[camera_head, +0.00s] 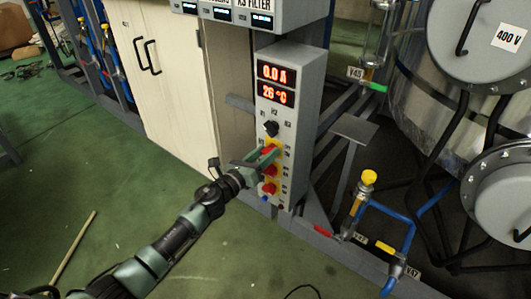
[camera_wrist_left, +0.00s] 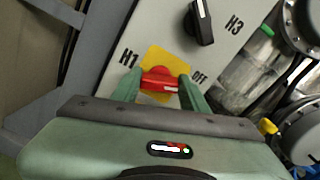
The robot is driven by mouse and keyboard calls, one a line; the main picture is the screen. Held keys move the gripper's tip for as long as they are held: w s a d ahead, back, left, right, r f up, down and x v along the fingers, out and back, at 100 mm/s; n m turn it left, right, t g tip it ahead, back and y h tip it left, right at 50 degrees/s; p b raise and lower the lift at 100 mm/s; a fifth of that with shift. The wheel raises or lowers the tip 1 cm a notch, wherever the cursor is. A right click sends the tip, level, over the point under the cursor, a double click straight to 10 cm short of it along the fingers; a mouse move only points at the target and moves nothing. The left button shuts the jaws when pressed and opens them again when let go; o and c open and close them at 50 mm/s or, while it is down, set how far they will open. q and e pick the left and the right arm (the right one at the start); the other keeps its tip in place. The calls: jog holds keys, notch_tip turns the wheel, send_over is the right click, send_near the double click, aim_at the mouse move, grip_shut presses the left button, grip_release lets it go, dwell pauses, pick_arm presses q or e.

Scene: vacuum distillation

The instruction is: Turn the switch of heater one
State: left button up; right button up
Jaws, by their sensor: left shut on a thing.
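The heater control box (camera_head: 288,110) is a grey upright panel with red displays reading 0.0 A and 26 °C. My left gripper (camera_head: 268,154) reaches its front from the left. In the left wrist view the green fingers of my left gripper (camera_wrist_left: 160,90) are shut on a red switch (camera_wrist_left: 161,79) on a yellow plate (camera_wrist_left: 166,58), with H1 at its left and OFF at its right. A black knob (camera_head: 271,128) sits above it and also shows in the left wrist view (camera_wrist_left: 201,24). Another red switch (camera_head: 269,188) is below. My right gripper is not in view.
A pale cabinet (camera_head: 160,75) stands left of the box. Blue pipes with a yellow-topped valve (camera_head: 368,177) and large metal tanks (camera_head: 430,110) are at the right. The green floor (camera_head: 60,190) at the left is mostly open, with a stick (camera_head: 72,250) on it.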

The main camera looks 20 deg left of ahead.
pick_arm(q)
jog(key=shift+n, duration=0.5)
jog(key=n+p, duration=0.1)
jog(key=n, duration=0.2)
jog(key=shift+n, duration=0.3)
jog(key=n+p, duration=0.2)
jog(key=n, duration=0.4)
jog(key=shift+a+f+n, duration=0.1)
jog(key=shift+f+n, duration=0.05)
jog(key=shift+n, duration=0.25)
jog(key=shift+f+n+p, duration=0.1)
jog(key=shift+n+p, duration=0.4)
jog(key=shift+n, duration=0.7)
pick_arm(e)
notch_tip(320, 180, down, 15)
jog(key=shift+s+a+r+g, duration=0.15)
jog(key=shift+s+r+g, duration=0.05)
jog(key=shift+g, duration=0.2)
pick_arm(q)
jog(key=o, duration=1.4)
